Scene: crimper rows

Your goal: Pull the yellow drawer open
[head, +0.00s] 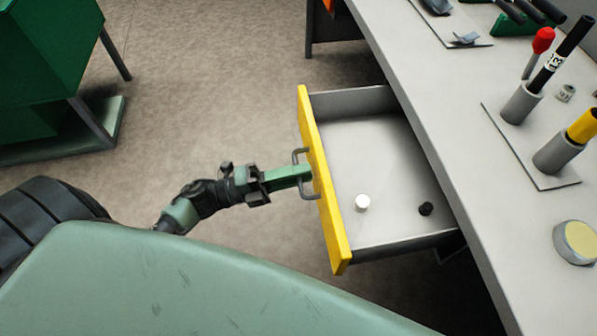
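The yellow drawer (322,183) stands well out from under the grey workbench, its inside in plain view. A grey bar handle (309,194) sits on its yellow front, with the bar's middle hidden by my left gripper. My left gripper (300,172) reaches in from the left, its green fingers together across the handle and close to the drawer front. It looks shut on the handle. My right gripper is not in view.
The workbench (440,110) on the right holds tools in grey holders (522,104) and a round tin (575,242). A green cabinet (50,60) stands at upper left. Floor between is clear.

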